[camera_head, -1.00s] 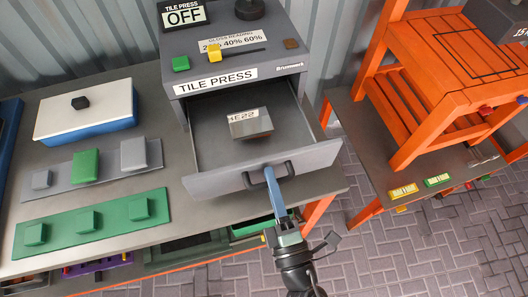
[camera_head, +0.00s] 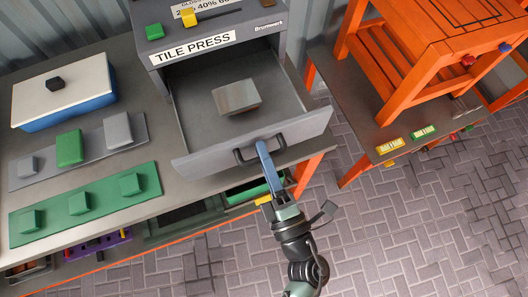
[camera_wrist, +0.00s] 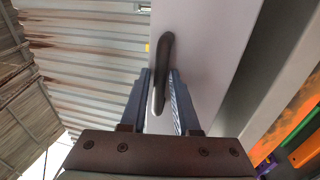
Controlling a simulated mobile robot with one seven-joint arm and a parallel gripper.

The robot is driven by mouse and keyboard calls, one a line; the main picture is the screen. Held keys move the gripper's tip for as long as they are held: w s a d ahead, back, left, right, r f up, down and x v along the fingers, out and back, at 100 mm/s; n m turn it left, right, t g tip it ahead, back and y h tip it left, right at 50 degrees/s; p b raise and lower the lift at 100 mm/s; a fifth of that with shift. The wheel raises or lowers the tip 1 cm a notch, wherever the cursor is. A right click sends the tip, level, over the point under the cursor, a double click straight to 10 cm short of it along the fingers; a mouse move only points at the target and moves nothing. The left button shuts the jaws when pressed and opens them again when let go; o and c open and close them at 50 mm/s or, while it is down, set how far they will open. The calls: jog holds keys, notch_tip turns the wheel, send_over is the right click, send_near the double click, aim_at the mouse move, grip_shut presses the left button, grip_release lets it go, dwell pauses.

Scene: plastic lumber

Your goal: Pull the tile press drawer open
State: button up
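The tile press (camera_head: 207,47) is a grey cabinet on the left bench. Its drawer (camera_head: 290,90) stands well open toward me, with a grey metallic tile (camera_head: 237,97) lying inside. A dark bow handle (camera_head: 242,157) is on the drawer front. My gripper (camera_head: 261,148) reaches up to this handle from below right. In the wrist view, the blue fingers of my gripper (camera_wrist: 161,75) lie on either side of the handle (camera_wrist: 165,50), close against it. The gripper looks shut on it; the exact contact is partly hidden.
On the bench left of the drawer are a white-topped blue box (camera_head: 62,92), a grey strip (camera_head: 95,152) and a green strip (camera_head: 100,207) with blocks. An orange chair-like frame (camera_head: 425,50) stands on a bench at right. Open brick floor (camera_head: 420,220) lies at lower right.

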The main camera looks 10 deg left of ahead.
jog(key=b+v, duration=0.3)
jog(key=v, duration=1)
